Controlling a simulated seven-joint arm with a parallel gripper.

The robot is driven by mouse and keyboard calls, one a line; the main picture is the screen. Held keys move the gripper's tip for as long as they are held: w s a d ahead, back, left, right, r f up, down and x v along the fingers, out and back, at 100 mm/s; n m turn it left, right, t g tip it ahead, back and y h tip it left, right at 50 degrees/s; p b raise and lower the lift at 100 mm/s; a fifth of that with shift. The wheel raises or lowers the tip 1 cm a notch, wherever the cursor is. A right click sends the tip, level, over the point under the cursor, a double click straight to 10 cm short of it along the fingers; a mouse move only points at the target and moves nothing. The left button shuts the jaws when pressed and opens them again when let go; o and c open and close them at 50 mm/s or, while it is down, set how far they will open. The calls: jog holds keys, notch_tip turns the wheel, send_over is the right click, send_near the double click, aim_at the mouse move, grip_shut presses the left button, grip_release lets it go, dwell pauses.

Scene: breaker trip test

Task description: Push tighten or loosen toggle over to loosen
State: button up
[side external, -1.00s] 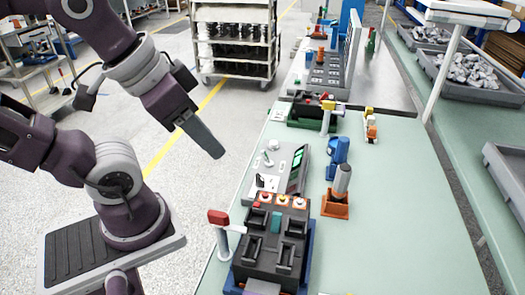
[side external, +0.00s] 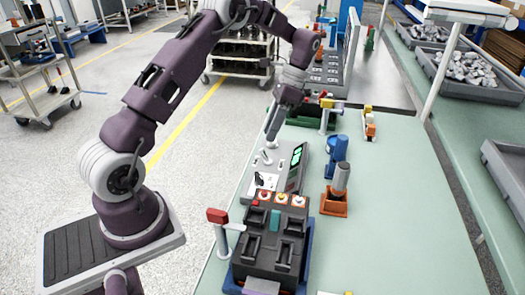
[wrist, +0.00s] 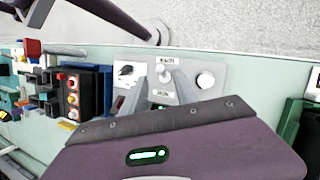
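A grey control box (side external: 285,172) with a lit green screen stands near the left edge of the bench in the side view. In the wrist view its light panel (wrist: 225,73) carries a pale toggle lever (wrist: 163,73) between two small labels that I cannot read clearly. My gripper (side external: 271,138) points down over the far part of this box. In the wrist view my gripper (wrist: 157,88) is open, with its two fingers apart on either side of the toggle. Nothing is held. I cannot tell whether a finger touches the lever.
A black rotary knob (wrist: 125,72) sits left of the toggle, and a white round button (wrist: 206,79) sits right of it. A black fixture (side external: 270,240) with coloured buttons, a red-topped post (side external: 218,216), an orange-based holder (side external: 335,205) and a green case (side external: 300,115) stand around the box.

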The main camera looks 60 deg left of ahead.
aim_at(263, 149)
jog(key=x, duration=0.7)
jog(key=shift+f, duration=0.15)
grip_shut()
